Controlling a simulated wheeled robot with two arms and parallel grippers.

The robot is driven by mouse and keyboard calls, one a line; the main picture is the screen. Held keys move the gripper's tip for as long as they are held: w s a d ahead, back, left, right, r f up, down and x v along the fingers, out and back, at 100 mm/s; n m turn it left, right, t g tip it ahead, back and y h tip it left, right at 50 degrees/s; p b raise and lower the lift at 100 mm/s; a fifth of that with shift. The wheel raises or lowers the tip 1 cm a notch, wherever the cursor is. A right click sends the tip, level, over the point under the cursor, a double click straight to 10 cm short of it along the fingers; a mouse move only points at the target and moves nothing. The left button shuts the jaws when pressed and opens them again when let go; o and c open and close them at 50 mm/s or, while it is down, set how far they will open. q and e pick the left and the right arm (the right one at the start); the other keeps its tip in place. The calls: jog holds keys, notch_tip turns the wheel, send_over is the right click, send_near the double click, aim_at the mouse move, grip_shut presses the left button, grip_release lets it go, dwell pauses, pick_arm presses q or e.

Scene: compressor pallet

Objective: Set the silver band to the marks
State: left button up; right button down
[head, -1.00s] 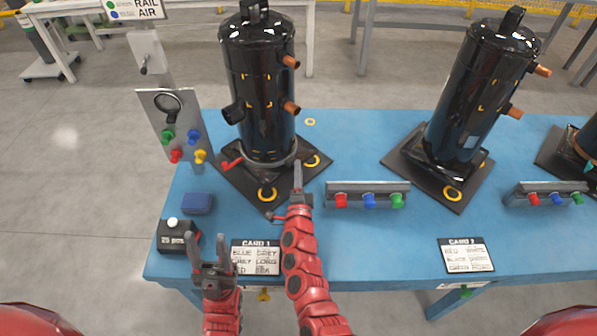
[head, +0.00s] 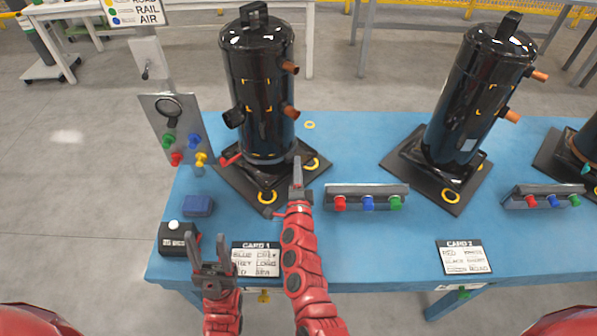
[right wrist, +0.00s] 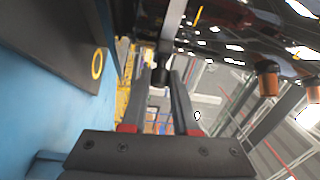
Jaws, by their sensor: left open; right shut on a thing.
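The silver band (head: 266,159) is around the foot of the left black compressor (head: 258,95), low down and below the yellow corner marks (head: 256,82) on its side. My right gripper (head: 297,160) is at the band's front right side. In the right wrist view, my right gripper (right wrist: 160,80) is shut on a dark piece at the end of the silver band (right wrist: 173,22). The far side of the band is hidden by the compressor. My left gripper (head: 209,242) is open and empty at the table's front edge, left of card 1 (head: 256,259).
A red-handled tool (head: 231,159) lies by the compressor's foot. A rack with coloured knobs (head: 367,198) stands to the right. A blue box (head: 198,206), a black box (head: 173,238) and a knobbed panel (head: 176,130) are left. Copper stubs (head: 290,112) stick out above the right gripper.

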jog(key=shift+r, duration=0.55)
jog(key=c, duration=0.7)
grip_release()
jog(key=shift+s+f, duration=0.1)
jog(key=s+b, duration=0.1)
jog(key=s, duration=0.4)
jog(key=s+f, duration=0.1)
jog(key=s, duration=0.5)
jog(key=s+b, duration=0.1)
jog(key=s, duration=0.5)
jog(key=shift+s+d+f+b, duration=0.1)
jog(key=shift+f+b, duration=0.05)
jog(key=shift+b, duration=0.2)
